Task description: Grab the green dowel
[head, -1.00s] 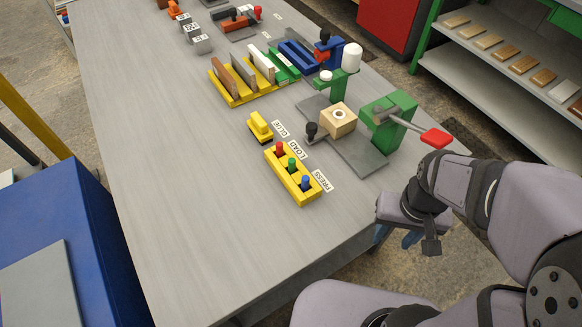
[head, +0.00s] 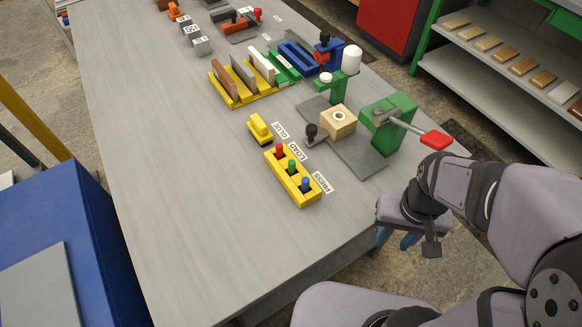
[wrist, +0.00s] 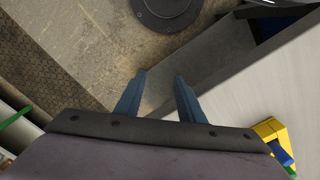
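The green dowel (head: 291,165) stands in the middle of a yellow block (head: 310,198) on the table. A red dowel (head: 279,150) stands beside it at the LOAD end, and a blue dowel (head: 305,184) at the PRESS end. My gripper (head: 410,240) is off the table's right edge, to the right of the yellow block and apart from it. In the wrist view my gripper (wrist: 160,90) has its two blue fingers spread, with nothing between them.
A green toggle clamp (head: 388,122) with a red handle and a wooden block (head: 338,121) stand behind the dowels. A yellow stamp-like piece (head: 260,128) and a yellow rack (head: 240,98) of boards are farther back. The table's front left is clear.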

